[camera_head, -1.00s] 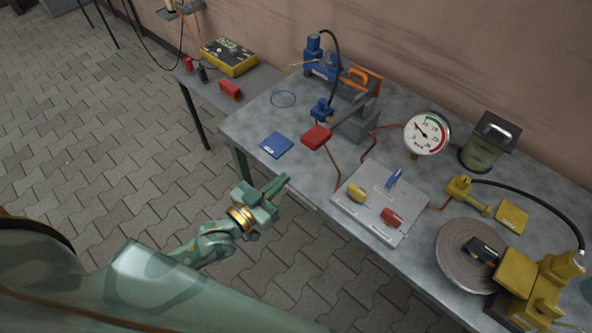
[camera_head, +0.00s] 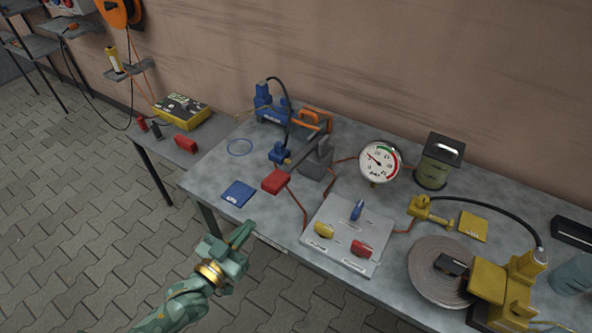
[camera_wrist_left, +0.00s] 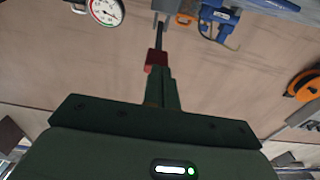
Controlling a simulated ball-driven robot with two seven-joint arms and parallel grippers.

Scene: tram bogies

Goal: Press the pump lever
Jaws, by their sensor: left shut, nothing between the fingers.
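The pump lever has a red block handle (camera_head: 276,181) at the end of a dark bar, which rises to the grey pump body (camera_head: 317,160) on the table. My left gripper (camera_head: 241,234) is shut and empty, in front of the table's near edge, below and left of the red handle in the head view. In the left wrist view the red handle (camera_wrist_left: 156,58) appears just beyond the closed fingertips (camera_wrist_left: 159,74); I cannot tell whether they touch, but the head view shows them apart. My right gripper is not in view.
On the table (camera_head: 215,180) are a blue card (camera_head: 238,193), a valve panel (camera_head: 345,235) with coloured knobs, a pressure gauge (camera_head: 380,161), a blue cylinder unit (camera_head: 272,107), a coiled grey roll (camera_head: 432,272) and a yellow unit (camera_head: 500,283). The floor in front is clear.

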